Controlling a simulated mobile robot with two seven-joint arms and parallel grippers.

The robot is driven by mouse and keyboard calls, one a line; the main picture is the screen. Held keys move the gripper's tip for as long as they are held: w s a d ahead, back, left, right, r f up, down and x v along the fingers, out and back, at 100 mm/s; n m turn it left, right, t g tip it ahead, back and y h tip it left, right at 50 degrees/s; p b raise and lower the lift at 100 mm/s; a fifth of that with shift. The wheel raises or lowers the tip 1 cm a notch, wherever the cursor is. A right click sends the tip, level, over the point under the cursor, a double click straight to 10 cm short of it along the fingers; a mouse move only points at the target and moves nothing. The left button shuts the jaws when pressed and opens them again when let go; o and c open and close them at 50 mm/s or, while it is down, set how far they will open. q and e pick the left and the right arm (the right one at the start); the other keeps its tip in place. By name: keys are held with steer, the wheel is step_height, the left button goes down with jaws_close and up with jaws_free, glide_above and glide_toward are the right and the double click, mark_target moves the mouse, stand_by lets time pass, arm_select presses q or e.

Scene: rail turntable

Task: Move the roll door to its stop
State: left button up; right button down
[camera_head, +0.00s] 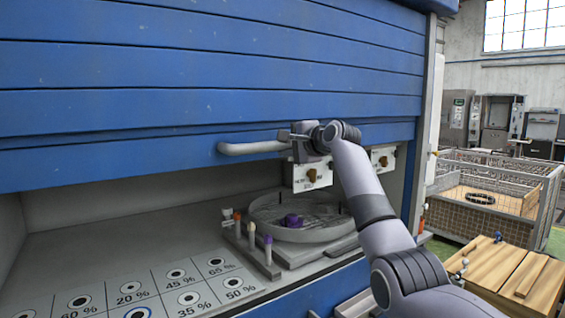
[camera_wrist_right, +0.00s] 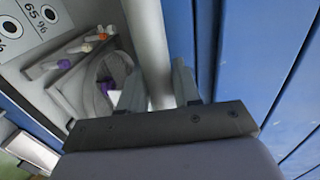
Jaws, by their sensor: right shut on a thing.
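The blue slatted roll door (camera_head: 150,110) covers the upper part of the cabinet, with its lower edge above the work area. A light grey bar handle (camera_head: 250,147) runs along its lower edge. My right gripper (camera_head: 292,140) is shut on the handle near its right part, and my arm hides some of the handle. In the right wrist view the handle (camera_wrist_right: 150,45) passes between the two fingers of the gripper (camera_wrist_right: 158,88), beside the blue door slats (camera_wrist_right: 245,50). My left gripper is not in view.
White switch boxes (camera_head: 312,176) hang behind my wrist. A wire cage (camera_head: 490,195) and wooden crate (camera_head: 520,275) stand at the right.

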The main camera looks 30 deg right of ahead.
steer(key=shift+r, duration=0.45)
steer(key=c, duration=0.9)
jaws_free()
steer(key=shift+f, duration=0.15)
steer(key=shift+s, duration=0.15)
steer(key=shift+s+d+b, duration=0.1)
steer(key=shift+s+b, duration=0.35)
steer(key=shift+s, duration=0.1)
steer(key=b+v, duration=0.1)
steer(key=v, duration=0.3)
steer(key=shift+s+b, duration=0.4)
steer(key=shift+s+r, duration=0.35)
steer(key=shift+s, duration=0.15)
